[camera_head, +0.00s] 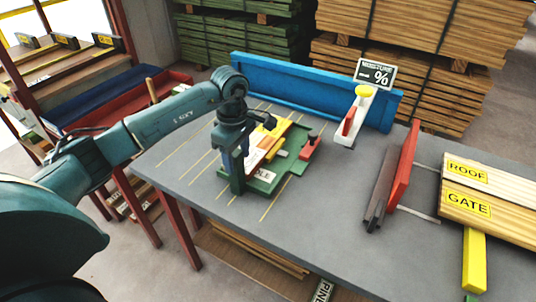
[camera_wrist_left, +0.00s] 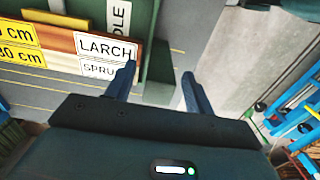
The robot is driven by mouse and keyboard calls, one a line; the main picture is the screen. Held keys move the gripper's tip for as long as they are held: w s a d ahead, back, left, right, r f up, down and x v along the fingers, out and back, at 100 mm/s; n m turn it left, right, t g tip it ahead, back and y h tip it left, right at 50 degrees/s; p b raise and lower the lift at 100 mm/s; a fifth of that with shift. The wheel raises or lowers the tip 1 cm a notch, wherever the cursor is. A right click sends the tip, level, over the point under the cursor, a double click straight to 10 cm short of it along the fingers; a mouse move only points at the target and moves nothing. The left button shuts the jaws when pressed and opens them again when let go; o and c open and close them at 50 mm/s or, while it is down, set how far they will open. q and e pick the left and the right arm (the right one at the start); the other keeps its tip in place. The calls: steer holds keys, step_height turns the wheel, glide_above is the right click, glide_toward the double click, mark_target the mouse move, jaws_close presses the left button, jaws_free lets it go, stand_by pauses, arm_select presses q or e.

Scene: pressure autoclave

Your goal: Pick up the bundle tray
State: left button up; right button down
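The bundle tray (camera_head: 262,187) is a green tray on the grey table, with yellow, white and orange-brown pieces lying in it. In the left wrist view its green part (camera_wrist_left: 158,88) shows beside boards labelled LARCH (camera_wrist_left: 105,48) and SPRU, and a white label ends in "DLE". My left gripper (camera_head: 236,178) is low at the tray's left end and hides part of it. In the wrist view the left gripper's fingers (camera_wrist_left: 157,88) are apart, with the green part showing between them. Whether they touch it, I cannot tell. My right gripper is out of view.
A blue rail (camera_head: 300,88) runs along the table's back edge. A red upright plate (camera_head: 403,165) and boards labelled ROOF and GATE (camera_head: 490,190) are right. The table's front middle (camera_head: 310,230) is clear.

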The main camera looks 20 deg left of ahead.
arm_select(q)
jaws_close()
stand_by(0.3)
steer(key=shift+w+r, duration=0.1)
steer(key=shift+r, duration=0.1)
